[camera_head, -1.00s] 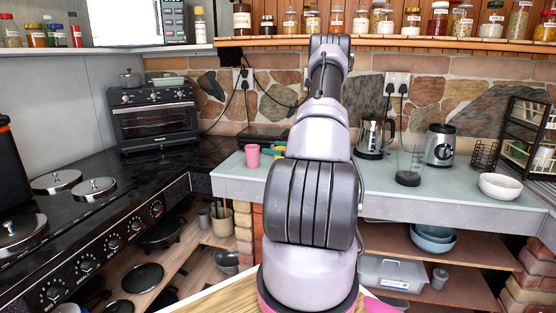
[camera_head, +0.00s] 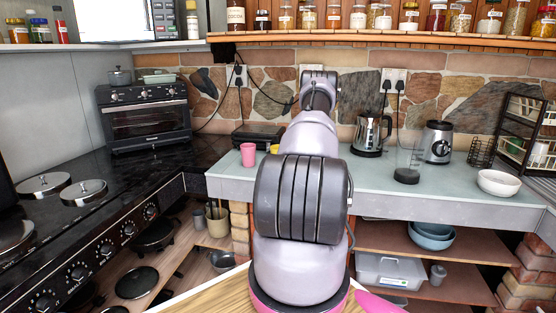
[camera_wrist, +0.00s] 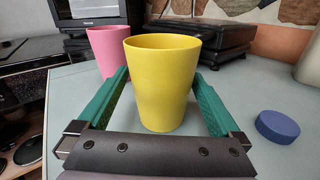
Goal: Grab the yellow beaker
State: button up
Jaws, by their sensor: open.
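The yellow beaker (camera_wrist: 163,90) stands upright on the pale counter, large in the middle of the wrist view. In the head view only a small part of the yellow beaker (camera_head: 274,149) shows beside my arm. My gripper (camera_wrist: 160,95) is open, with a green finger on each side of the beaker. The beaker stands between the fingers, and gaps seem to show on both sides near its base. In the head view my gripper is hidden behind my arm.
A pink cup (camera_wrist: 108,50) stands just behind the left finger, close to the yellow beaker. A blue round piece (camera_wrist: 278,126) lies right of the right finger. A black appliance (camera_wrist: 205,38) is behind. A kettle (camera_head: 372,133) and blender (camera_head: 438,142) stand farther right on the counter.

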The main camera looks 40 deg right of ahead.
jog(key=shift+w+f, duration=0.1)
jog(key=shift+w, duration=1.85)
jog(key=c, duration=1.3)
